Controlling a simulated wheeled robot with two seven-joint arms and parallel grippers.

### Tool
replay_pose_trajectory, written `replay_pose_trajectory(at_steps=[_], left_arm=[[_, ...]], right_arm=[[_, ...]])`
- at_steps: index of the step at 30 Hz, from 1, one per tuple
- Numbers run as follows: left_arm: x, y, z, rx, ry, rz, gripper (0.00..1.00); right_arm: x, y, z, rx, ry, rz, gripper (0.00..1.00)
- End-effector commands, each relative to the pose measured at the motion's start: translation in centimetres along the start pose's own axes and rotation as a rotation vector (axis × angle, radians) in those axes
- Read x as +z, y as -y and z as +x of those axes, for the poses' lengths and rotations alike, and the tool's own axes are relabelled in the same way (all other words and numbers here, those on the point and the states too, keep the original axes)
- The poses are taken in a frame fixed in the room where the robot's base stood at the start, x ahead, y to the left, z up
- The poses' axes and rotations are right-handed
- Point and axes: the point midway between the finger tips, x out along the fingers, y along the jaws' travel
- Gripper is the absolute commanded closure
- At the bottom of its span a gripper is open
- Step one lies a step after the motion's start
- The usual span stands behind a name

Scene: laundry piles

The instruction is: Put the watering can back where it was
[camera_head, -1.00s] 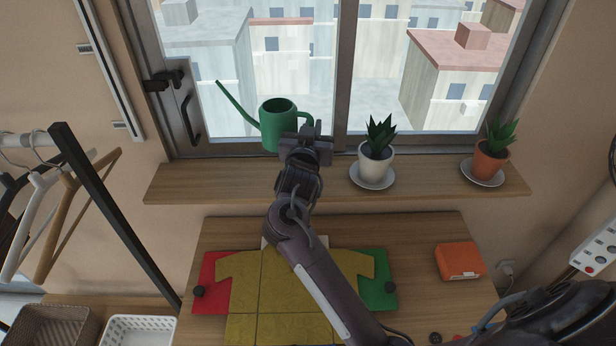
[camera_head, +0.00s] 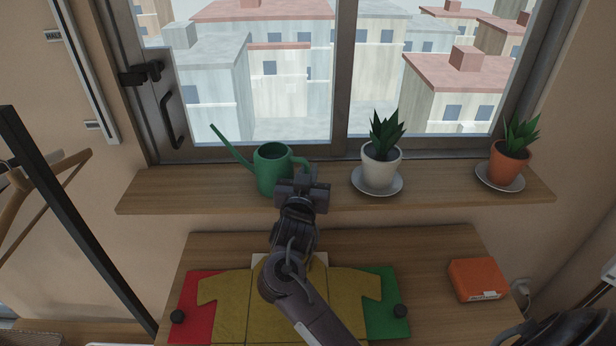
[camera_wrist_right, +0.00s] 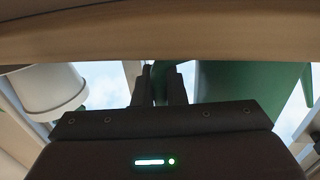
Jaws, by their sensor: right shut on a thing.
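The green watering can (camera_head: 271,170) is upright at the window sill (camera_head: 225,195), left of the middle, its long spout pointing up and left. Its handle is on the right side. My right gripper (camera_head: 304,178) is shut on that handle. In the right wrist view the gripper (camera_wrist_right: 160,88) has its fingers around a dark green part, with the can's green body (camera_wrist_right: 235,80) just to the right. Whether the can's base touches the sill is hard to tell. My left gripper is not in view.
A white potted plant (camera_head: 380,166) on a saucer stands right of the can. An orange potted plant (camera_head: 509,162) is farther right. The sill left of the can is clear. Below, a table holds a folding board (camera_head: 195,312) and an orange box (camera_head: 477,280).

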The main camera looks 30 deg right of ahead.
Motion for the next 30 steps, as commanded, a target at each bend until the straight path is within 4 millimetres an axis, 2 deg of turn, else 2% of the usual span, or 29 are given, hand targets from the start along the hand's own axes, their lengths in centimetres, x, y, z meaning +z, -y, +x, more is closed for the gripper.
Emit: replay_pose_trajectory(at_steps=[8, 9, 13, 23, 26, 30], left_arm=[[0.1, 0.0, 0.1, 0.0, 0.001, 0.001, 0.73], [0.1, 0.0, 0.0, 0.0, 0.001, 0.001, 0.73], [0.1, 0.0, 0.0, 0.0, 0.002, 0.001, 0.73], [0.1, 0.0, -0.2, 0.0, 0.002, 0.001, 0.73], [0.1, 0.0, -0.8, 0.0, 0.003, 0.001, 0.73], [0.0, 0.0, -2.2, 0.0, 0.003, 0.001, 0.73]], right_arm=[[0.3, 0.0, 0.0, 0.001, 0.001, 0.0, 1.0], [0.3, 0.0, 0.0, 0.001, 0.003, -0.002, 0.84], [0.3, 0.0, 0.0, 0.001, 0.003, -0.002, 0.67], [-0.1, 0.0, 0.0, 0.0, 0.002, -0.001, 0.67], [-0.2, 0.1, -1.0, -0.003, 0.004, -0.001, 0.67], [-0.4, 0.0, -3.7, -0.002, 0.007, -0.001, 0.67]])
